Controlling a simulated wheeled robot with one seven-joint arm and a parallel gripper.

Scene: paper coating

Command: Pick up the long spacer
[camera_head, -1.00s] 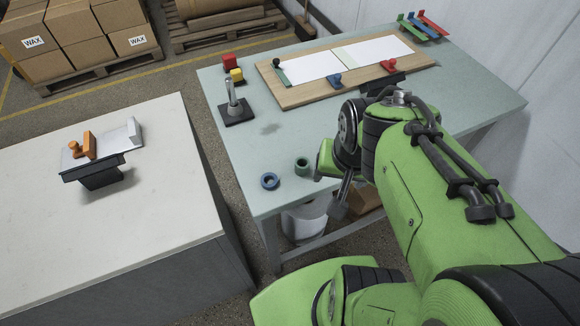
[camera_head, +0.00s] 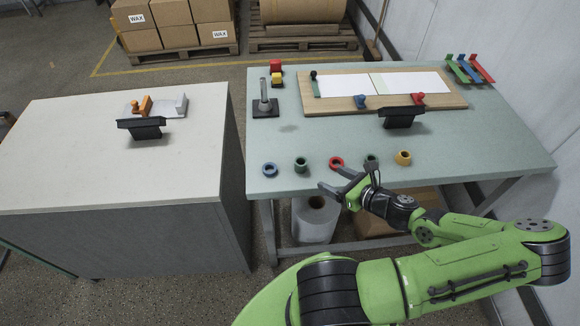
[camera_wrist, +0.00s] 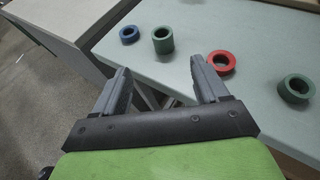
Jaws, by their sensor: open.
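Several ring spacers stand in a row along the near edge of the pale green table (camera_head: 440,165). The tall green ring (camera_head: 301,164) looks the longest; it also shows in the wrist view (camera_wrist: 163,41), upright between a blue ring (camera_head: 269,169) and a red ring (camera_head: 336,162). A shorter green ring (camera_head: 371,160) and a yellow ring (camera_head: 403,157) stand further right. My gripper (camera_head: 335,180) is open and empty at the table's near edge, close to the red ring. In the wrist view, the tall green ring appears beyond the gap between my fingers (camera_wrist: 160,67), apart from them.
A wooden board (camera_head: 440,102) with white sheets lies at the table's back. A metal post on a dark base (camera_head: 265,107) stands at the back left. A white counter (camera_head: 90,175) stands left across a gap. The table middle is mostly clear.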

